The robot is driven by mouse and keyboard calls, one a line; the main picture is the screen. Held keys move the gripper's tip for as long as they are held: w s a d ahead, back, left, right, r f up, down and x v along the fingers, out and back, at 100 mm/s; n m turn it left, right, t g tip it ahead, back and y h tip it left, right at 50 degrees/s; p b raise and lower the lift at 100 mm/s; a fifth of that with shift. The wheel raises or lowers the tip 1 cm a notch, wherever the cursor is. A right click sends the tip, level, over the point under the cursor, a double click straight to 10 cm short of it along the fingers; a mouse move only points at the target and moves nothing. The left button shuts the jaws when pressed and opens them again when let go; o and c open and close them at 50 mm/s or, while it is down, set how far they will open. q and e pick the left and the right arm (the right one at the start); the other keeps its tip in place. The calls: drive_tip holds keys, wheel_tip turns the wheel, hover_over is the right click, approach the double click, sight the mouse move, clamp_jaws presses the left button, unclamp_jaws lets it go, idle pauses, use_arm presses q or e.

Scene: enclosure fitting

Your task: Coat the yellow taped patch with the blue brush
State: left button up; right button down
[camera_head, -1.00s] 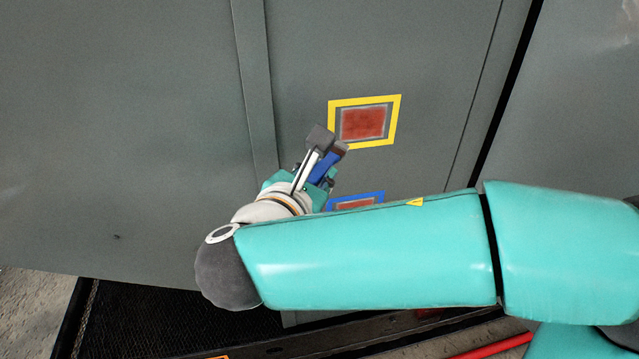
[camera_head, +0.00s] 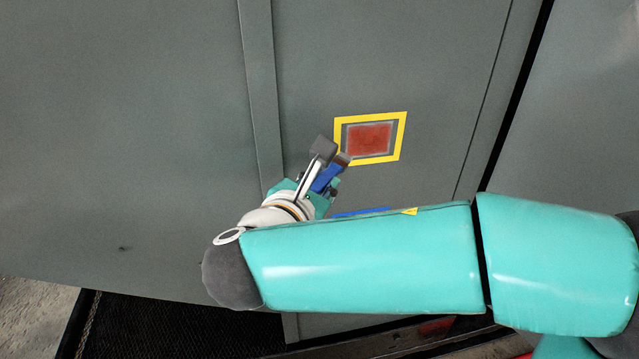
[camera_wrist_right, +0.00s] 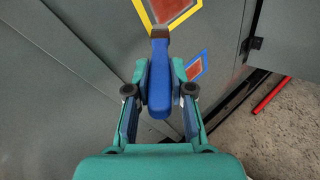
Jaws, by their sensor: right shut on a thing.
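The yellow taped patch (camera_head: 369,139) is a yellow tape frame around a reddish-brown rectangle on the grey panel. It also shows at the top of the right wrist view (camera_wrist_right: 168,10). My right gripper (camera_head: 322,165) is shut on the blue brush (camera_wrist_right: 159,82). The brush's dark tip lies at the lower left corner of the yellow frame in the head view and at its lower edge in the wrist view. I cannot tell whether the tip touches the panel. My left gripper is not in view.
A blue taped patch (camera_wrist_right: 195,69) lies below the yellow one and is mostly hidden by my right arm in the head view. A raised vertical strip (camera_head: 262,90) runs on the panel to the left. A red bar (camera_wrist_right: 271,94) lies on the floor.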

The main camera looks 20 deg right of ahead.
drive_tip(key=shift+w+d, duration=0.2)
drive_tip(key=shift+w, duration=0.5)
drive_tip(key=shift+d, duration=0.1)
